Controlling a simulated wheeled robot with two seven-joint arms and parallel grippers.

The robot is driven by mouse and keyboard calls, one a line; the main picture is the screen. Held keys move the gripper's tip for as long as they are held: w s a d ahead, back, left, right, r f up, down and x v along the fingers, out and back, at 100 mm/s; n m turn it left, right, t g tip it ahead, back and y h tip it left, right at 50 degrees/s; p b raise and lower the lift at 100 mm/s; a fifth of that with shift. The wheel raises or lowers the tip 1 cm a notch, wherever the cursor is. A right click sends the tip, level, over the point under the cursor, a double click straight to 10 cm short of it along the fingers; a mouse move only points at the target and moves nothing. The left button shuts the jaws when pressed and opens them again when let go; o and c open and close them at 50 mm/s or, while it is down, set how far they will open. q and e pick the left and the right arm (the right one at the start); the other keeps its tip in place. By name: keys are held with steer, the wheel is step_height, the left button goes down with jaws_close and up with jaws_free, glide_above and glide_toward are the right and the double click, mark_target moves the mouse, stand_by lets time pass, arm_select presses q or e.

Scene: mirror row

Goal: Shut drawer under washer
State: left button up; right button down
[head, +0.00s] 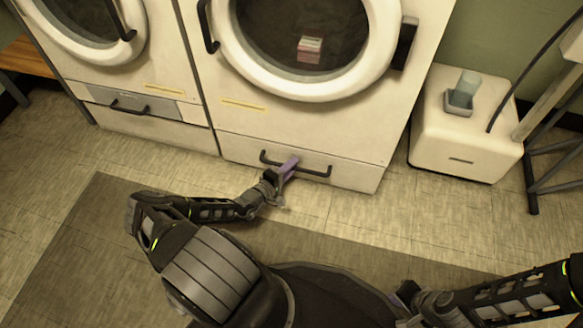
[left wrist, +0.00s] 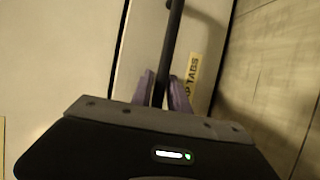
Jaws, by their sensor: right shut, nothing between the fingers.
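The drawer (head: 235,148) is the low white front under the right washer (head: 200,85). It looks nearly flush, and I cannot tell whether a gap remains. Its dark bar handle (head: 318,172) runs across the front. My left gripper (head: 290,166) is at the middle of this handle. In the left wrist view the dark handle bar (left wrist: 172,45) passes between the purple fingers of my left gripper (left wrist: 161,90), which sit close on both sides of it. My right gripper (head: 406,292) is shut and empty at the lower right, away from the washers.
Another washer (head: 150,60) stands on the left, with a grey strip above its low handle (head: 130,107). A white box (head: 435,140) with a small grey holder (head: 459,103) and a dark stand (head: 533,185) are at the right. A dark mat (head: 90,235) covers the near floor.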

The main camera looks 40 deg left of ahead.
arm_select(q)
steer(key=shift+o, duration=1.1)
steer(key=shift+w+r, duration=0.1)
steer(key=shift+r, duration=0.05)
steer(key=shift+s+r+p, duration=0.15)
steer(key=shift+s+p, duration=0.15)
steer(key=f+p+v, duration=0.1)
steer(key=p+v, duration=0.2)
steer(key=v, duration=0.4)
steer(key=shift+s+r, duration=0.2)
steer(key=shift+r, duration=0.1)
